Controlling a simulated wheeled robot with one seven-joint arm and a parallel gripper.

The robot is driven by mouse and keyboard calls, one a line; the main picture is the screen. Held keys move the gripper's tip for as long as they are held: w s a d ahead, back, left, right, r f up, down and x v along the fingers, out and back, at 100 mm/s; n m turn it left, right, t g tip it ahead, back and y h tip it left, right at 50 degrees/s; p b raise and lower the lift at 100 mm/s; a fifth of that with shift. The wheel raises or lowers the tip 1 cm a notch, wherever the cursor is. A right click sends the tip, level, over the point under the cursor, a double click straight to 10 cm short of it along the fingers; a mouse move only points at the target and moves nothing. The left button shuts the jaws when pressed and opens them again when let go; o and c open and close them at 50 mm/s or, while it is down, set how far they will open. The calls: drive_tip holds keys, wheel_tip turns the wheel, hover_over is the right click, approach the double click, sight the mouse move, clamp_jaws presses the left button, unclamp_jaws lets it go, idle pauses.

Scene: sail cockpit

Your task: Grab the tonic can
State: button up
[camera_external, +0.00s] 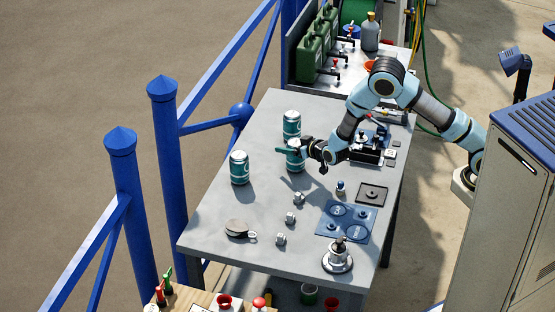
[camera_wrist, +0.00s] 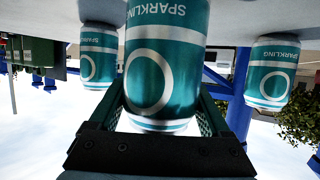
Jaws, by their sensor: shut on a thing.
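Three similar teal cans with silver ends are on the grey table (camera_external: 213,213). The visible labels read "SPARKLING"; I see no "tonic" lettering. My gripper (camera_external: 297,150) is shut on the middle can (camera_external: 295,162), with a finger on either side of it. In the wrist view, which looks upside down, this can (camera_wrist: 165,65) fills the space between the green fingers. I cannot tell whether it is lifted. A second can (camera_external: 292,122) stands just behind it, and a third can (camera_external: 239,168) stands to its left. Both also flank it in the wrist view.
Small metal pieces (camera_external: 290,218), a round lidded item (camera_external: 237,228), a blue mat (camera_external: 346,221) and a metal piece on a round base (camera_external: 338,258) lie toward the front. A black device (camera_external: 370,148) is at right. Blue railing posts (camera_external: 166,140) stand left of the table.

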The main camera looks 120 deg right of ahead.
clamp_jaws()
drive_tip(key=shift+r, duration=0.15)
